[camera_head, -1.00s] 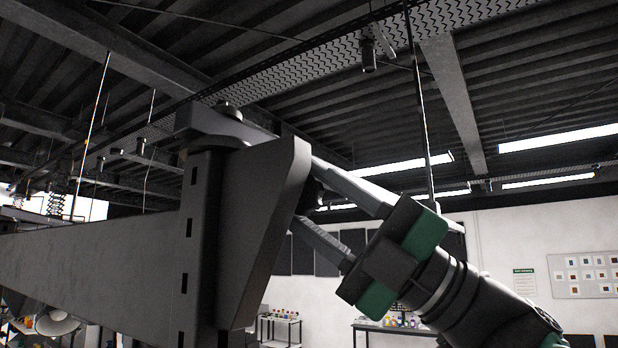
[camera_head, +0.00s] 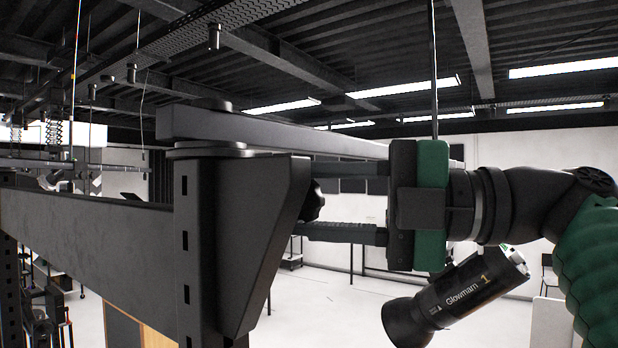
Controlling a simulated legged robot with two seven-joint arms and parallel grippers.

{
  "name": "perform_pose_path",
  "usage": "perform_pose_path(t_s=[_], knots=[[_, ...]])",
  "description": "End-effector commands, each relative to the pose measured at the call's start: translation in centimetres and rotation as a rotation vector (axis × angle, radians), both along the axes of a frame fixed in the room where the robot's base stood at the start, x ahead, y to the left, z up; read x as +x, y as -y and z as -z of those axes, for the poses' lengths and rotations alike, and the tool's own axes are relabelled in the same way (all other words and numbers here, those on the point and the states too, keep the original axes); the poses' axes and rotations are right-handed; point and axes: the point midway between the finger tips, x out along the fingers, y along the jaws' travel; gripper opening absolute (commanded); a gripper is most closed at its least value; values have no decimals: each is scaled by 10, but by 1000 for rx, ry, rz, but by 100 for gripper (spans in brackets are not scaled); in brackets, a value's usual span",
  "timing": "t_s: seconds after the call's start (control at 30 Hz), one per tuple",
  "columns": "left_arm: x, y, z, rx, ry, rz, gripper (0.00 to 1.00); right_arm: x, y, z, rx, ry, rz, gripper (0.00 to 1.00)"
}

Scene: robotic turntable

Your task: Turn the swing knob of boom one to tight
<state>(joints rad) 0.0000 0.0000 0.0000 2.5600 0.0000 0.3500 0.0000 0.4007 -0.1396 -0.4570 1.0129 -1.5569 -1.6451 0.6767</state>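A dark lobed knob (camera_head: 313,200) sits on the right side of the black bracket (camera_head: 262,235) at the end of the thick beam. It is partly hidden by the bracket's edge. My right gripper (camera_head: 308,200), green and black, comes in level from the right. Its two fingers are apart, one above the knob's height and one below. Their tips reach about as far as the knob; I cannot tell whether they touch it. A boom arm (camera_head: 270,132) runs from the top of the bracket to the right, behind my gripper. My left gripper is not in view.
A black lamp marked "Glowmarn 1" (camera_head: 455,300) hangs below my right gripper. The thick beam (camera_head: 90,225) fills the left side. A thin vertical rod (camera_head: 434,70) stands behind my gripper. Open floor (camera_head: 320,300) shows beyond.

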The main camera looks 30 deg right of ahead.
Motion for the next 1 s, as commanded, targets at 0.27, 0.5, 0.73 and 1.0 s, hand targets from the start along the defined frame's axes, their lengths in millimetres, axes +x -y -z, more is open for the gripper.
perform_pose_path(t_s=[0.27, 0.5, 0.73, 1.0], knots=[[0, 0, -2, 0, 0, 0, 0, 1, -1, 4, -11, -23, -5, 0], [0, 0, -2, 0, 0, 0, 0, 1, -1, 4, -11, -23, -5, 40], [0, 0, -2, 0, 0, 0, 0, 1, -1, 3, -9, -19, -4, 57], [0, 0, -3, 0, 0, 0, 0, 3, 1, 2, -7, -17, -3, 57]])
